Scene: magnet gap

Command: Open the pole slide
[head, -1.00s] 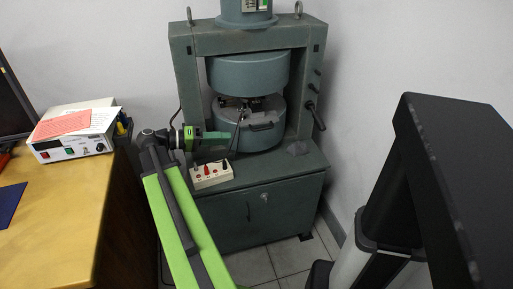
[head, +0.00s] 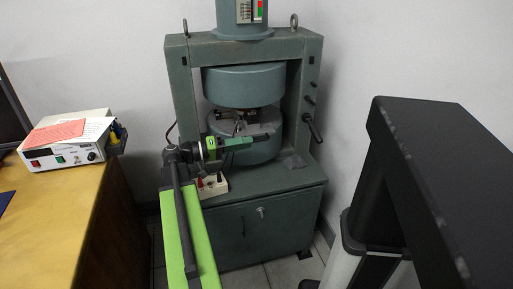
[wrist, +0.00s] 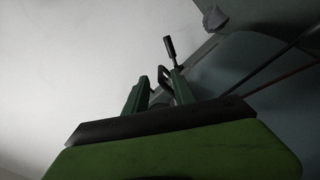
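The grey-green magnet press (head: 178,95) stands against the wall, with a round upper pole (head: 243,86) above a round lower pole (head: 250,154). Small metal parts (head: 240,118) lie in the gap between them. My gripper (head: 264,137) reaches from the left across the lower pole's front and hides most of its front handle. In the wrist view my gripper (wrist: 160,80) has its two green fingers apart. A small dark loop (wrist: 163,76), perhaps the slide's handle, shows between or just beyond the tips; I cannot tell if they touch it.
A crank lever (head: 313,128) sticks out at the press's right side. A white socket box (head: 213,187) stands below my arm on the cabinet (head: 262,228). A wooden desk (head: 60,225) with a power supply (head: 62,150) is at the left.

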